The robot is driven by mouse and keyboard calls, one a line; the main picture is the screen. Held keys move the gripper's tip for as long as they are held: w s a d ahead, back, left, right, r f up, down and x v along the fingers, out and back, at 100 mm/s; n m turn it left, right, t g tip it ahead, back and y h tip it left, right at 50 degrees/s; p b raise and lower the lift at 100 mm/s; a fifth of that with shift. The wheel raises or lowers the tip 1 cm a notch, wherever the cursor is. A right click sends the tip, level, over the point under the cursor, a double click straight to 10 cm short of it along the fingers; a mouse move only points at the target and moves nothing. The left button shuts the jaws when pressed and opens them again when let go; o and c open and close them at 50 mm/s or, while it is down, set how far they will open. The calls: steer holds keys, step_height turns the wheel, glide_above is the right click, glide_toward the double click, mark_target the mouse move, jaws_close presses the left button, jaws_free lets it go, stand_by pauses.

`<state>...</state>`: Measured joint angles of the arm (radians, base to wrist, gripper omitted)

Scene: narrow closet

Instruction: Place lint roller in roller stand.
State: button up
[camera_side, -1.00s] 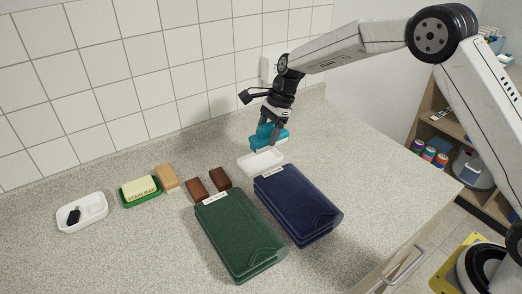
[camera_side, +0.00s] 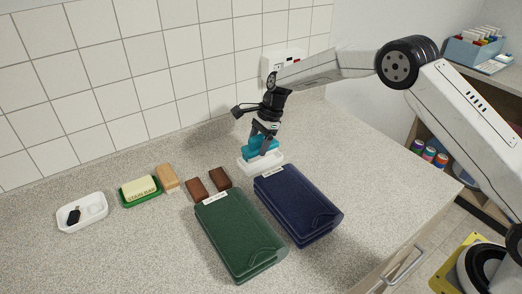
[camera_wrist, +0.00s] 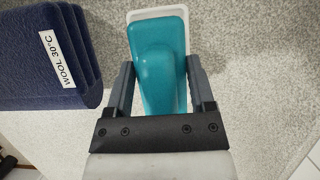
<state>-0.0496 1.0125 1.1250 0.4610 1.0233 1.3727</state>
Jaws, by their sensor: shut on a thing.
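The lint roller is a teal piece (camera_side: 262,147), held by my gripper (camera_side: 264,140). It also shows in the wrist view (camera_wrist: 160,70), between the two grey fingers of my gripper (camera_wrist: 160,85). The roller stand looks like the white tray (camera_side: 276,164) on the counter, behind the navy folded cloth. The lint roller is at the white tray, over or in it; its lower part is hidden by the tray's rim and I cannot tell whether it rests on the bottom. In the wrist view the white rim (camera_wrist: 133,16) shows around the roller's far end.
A navy folded cloth (camera_side: 297,203), labelled wool, lies close beside the tray. A green folded cloth (camera_side: 238,232), two brown blocks (camera_side: 196,189), a tan block (camera_side: 167,178), a green dish with a yellow bar (camera_side: 140,190) and a white dish (camera_side: 82,212) stand left. The right counter is clear.

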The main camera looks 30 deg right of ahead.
steer(key=shift+f, duration=0.85)
steer(key=shift+f, duration=0.1)
steer(key=o, duration=1.2)
steer(key=shift+c, duration=0.2)
steer(key=v, duration=1.2)
steer(key=shift+s+d, duration=0.1)
steer(key=shift+s, duration=0.05)
steer(key=s+d+f+n+t+h, duration=0.1)
steer(key=s+d+f+n+h, duration=0.1)
steer(key=s+n, duration=0.7)
steer(key=s+d+f+n+t+h, duration=0.1)
steer(key=s+n, duration=0.8)
steer(key=s, duration=1.2)
steer(key=shift+s+d+f+t+h, duration=0.3)
steer(key=shift+d+f+h, duration=0.15)
steer(key=shift+d+h, duration=0.4)
